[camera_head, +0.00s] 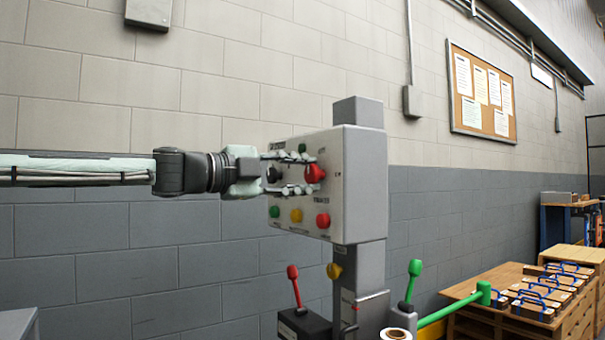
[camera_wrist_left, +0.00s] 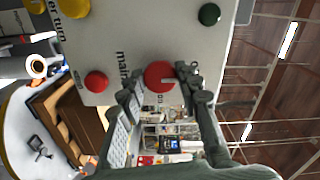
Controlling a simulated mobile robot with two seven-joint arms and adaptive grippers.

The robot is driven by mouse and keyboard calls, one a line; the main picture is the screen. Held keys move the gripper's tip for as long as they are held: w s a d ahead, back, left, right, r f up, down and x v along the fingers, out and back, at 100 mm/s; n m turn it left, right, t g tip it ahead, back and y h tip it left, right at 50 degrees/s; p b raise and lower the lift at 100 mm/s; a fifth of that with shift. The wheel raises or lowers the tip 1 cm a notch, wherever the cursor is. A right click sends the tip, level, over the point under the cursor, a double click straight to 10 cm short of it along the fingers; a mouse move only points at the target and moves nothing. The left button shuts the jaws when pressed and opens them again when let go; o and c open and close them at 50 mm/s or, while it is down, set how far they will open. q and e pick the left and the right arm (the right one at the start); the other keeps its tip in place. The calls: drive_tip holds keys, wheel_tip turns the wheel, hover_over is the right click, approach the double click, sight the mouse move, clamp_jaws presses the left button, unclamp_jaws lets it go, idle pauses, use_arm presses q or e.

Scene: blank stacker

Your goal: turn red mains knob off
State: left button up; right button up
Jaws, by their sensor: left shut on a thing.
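The red mains knob (camera_head: 315,173) is on the upper right of the front of a grey control box (camera_head: 364,190). In the left wrist view the knob (camera_wrist_left: 160,76) is round and red, with a pale line on its face and "mains" lettering beside it. My left gripper (camera_head: 306,174) reaches in from the left, its fingers on either side of the knob. In the left wrist view the fingertips (camera_wrist_left: 158,82) are shut on the knob, with one finger at each side. My right gripper is not in view.
Below the knob are green (camera_head: 274,211), yellow (camera_head: 296,215) and red (camera_head: 323,220) buttons. A black knob (camera_head: 273,174) sits left of the red one. Red (camera_head: 296,284) and green (camera_head: 411,279) levers stand below. A wooden bench (camera_head: 468,316) is at right.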

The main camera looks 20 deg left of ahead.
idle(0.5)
use_arm(q)
drive_tip(key=o, duration=1.1)
drive_tip(key=shift+o, duration=0.2)
drive_tip(key=shift+s, duration=0.1)
drive_tip(key=v, duration=1.2)
